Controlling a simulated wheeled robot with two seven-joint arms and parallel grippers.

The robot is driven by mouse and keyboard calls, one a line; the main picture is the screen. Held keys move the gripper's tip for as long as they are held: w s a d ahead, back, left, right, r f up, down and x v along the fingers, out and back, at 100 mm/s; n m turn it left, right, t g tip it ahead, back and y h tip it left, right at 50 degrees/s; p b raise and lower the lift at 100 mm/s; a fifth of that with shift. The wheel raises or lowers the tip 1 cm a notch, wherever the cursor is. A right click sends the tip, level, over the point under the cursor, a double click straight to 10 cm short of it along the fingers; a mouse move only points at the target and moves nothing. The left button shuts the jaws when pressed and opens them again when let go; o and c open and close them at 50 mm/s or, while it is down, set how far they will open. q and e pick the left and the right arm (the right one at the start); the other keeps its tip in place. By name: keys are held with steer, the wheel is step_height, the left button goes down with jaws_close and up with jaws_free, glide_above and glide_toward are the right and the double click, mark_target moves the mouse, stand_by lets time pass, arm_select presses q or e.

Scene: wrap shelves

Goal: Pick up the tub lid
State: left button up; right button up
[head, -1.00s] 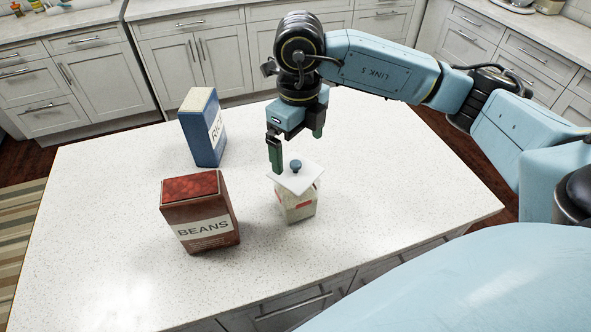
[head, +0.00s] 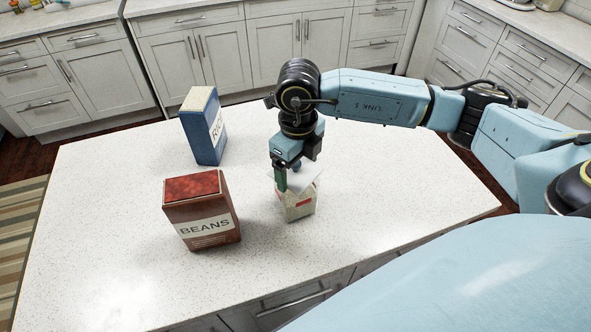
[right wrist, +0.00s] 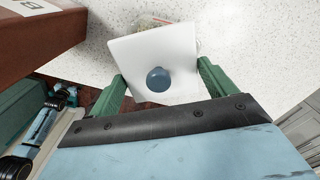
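The tub lid (head: 305,178) is a white square plate with a round blue knob; it is on the tub (head: 298,208), a small pale box with red marks. The right wrist view shows the lid (right wrist: 150,50) from above, its knob near the middle. My right gripper (head: 296,168) is lowered over the lid and partly hides it and the knob in the head view. In the right wrist view its green fingers (right wrist: 162,84) are apart, one towards each side of the lid, with the knob between them and clear of both. My left gripper is not in view.
A brown beans box (head: 203,211) stands left of the tub, and a blue rice box (head: 203,127) stands behind it. The white counter (head: 110,220) is otherwise clear. Grey cabinets (head: 200,60) line the back.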

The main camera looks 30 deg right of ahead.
steer(key=c, duration=0.5)
steer(key=shift+r, duration=0.1)
step_height(320, 180, up, 8)
steer(key=shift+r+b, duration=0.15)
steer(key=shift+b, duration=0.35)
steer(key=shift+f+n+b, duration=0.3)
steer(key=shift+f+b, duration=0.3)
steer(key=shift+f, duration=0.4)
